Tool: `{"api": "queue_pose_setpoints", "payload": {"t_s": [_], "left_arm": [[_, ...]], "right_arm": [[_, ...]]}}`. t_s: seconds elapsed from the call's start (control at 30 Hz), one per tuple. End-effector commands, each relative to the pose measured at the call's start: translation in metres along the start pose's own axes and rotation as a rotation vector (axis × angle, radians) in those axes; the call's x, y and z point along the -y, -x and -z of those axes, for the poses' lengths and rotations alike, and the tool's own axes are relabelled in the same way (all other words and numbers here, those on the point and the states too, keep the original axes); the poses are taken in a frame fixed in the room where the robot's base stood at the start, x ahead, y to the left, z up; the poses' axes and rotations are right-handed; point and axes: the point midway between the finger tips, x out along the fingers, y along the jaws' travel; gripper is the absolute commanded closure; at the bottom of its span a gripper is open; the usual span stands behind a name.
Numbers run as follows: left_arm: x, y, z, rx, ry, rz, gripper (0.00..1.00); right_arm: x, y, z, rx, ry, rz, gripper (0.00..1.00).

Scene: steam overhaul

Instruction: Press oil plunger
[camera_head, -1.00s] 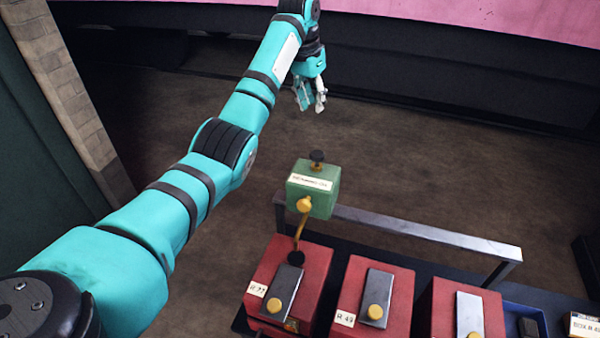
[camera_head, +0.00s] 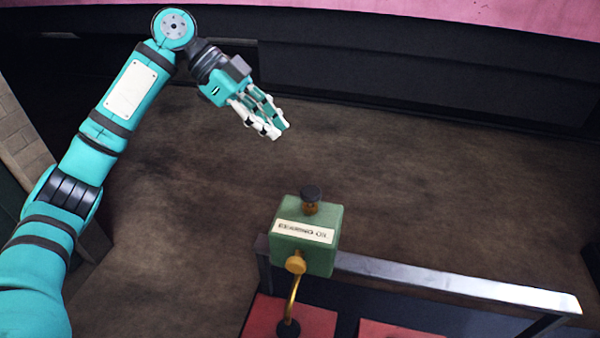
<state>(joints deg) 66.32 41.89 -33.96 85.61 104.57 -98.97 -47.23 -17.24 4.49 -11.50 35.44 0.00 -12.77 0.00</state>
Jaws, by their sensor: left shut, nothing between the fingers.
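The green oil box (camera_head: 304,255) with a white label reading roughly "BEARING OIL" stands at the rail, low in the middle of the head view. A dark-capped plunger (camera_head: 311,194) with a brass-coloured stem sticks up from its top. A brass knob and bent pipe (camera_head: 293,292) run down from its front. My left gripper (camera_head: 277,133) is shut and empty, up and to the left of the plunger and apart from it, fingers pointing down and right. My right gripper is not in view.
A grey metal rail (camera_head: 450,284) runs right from behind the oil box. Red boxes (camera_head: 310,318) sit below it at the bottom edge, partly cut off. Brown floor lies open around the gripper. A dark wall structure with a pink band (camera_head: 480,12) stands behind.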

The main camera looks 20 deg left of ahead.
Motion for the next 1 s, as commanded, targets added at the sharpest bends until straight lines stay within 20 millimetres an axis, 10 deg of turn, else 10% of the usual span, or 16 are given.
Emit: {"api": "queue_pose_setpoints", "payload": {"t_s": [0.43,1.0], "left_arm": [[0.0,-0.011,0.002,0.0,0.002,-0.002,1.0],[0.0,-0.112,-0.012,0.001,0.006,-0.001,1.0]], "right_arm": [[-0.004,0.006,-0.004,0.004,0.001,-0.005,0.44],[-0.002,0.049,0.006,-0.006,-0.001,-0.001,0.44]]}}
